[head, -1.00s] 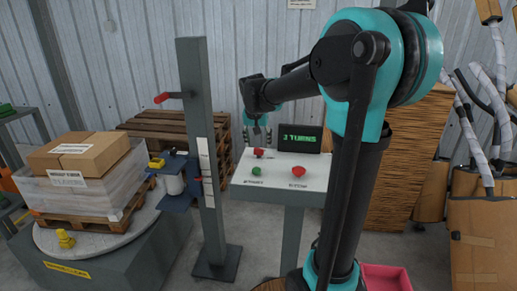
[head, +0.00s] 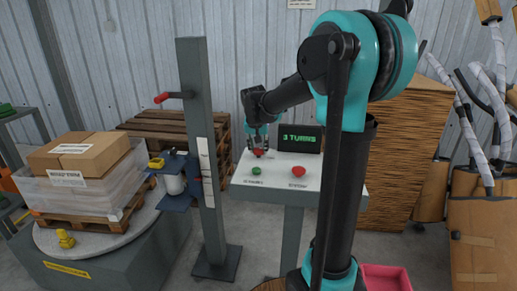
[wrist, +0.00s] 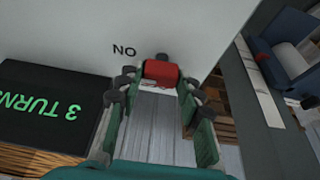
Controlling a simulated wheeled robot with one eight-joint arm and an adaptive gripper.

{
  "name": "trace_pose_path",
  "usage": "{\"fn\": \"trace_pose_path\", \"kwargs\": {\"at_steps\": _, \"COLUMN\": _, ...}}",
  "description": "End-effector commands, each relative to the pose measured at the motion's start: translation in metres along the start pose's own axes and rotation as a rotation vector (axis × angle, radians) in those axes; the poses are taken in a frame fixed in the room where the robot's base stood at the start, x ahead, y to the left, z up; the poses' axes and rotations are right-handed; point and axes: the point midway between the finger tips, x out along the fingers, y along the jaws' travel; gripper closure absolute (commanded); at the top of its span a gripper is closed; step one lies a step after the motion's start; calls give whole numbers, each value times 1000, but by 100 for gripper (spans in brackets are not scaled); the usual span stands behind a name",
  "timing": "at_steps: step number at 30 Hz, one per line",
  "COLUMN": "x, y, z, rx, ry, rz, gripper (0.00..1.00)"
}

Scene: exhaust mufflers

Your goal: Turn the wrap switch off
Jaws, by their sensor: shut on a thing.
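The wrap switch, a small red knob (head: 258,153), sits on the top of the light control panel (head: 330,178), on its left half. My gripper (head: 257,148) is over it and shut on it. In the wrist view the red knob (wrist: 160,72) lies between the tips of my gripper (wrist: 160,82), beside upside-down letters that read "ON". Its exact turned position is hard to tell, as the fingers partly cover it in the head view.
A green button (head: 256,170) and a red button (head: 298,171) sit on the panel. A display (head: 301,138) behind them reads "3 TURNS". A grey post (head: 203,150) stands left of the panel. A wrapped pallet load (head: 80,195) rests on a turntable further left.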

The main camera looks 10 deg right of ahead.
Motion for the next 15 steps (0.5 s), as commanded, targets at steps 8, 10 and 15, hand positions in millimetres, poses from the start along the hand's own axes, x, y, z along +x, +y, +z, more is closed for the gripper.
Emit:
{"fn": "trace_pose_path", "kwargs": {"at_steps": 8, "x": 0, "y": 0, "z": 0, "rx": -9, "ry": 0, "rz": -5, "gripper": 93}}
{"fn": "trace_pose_path", "kwargs": {"at_steps": 10, "x": 0, "y": 0, "z": 0, "rx": -24, "ry": 0, "rz": -10, "gripper": 93}}
{"fn": "trace_pose_path", "kwargs": {"at_steps": 15, "x": 0, "y": 2, "z": 0, "rx": -90, "ry": -1, "rz": -38, "gripper": 93}}
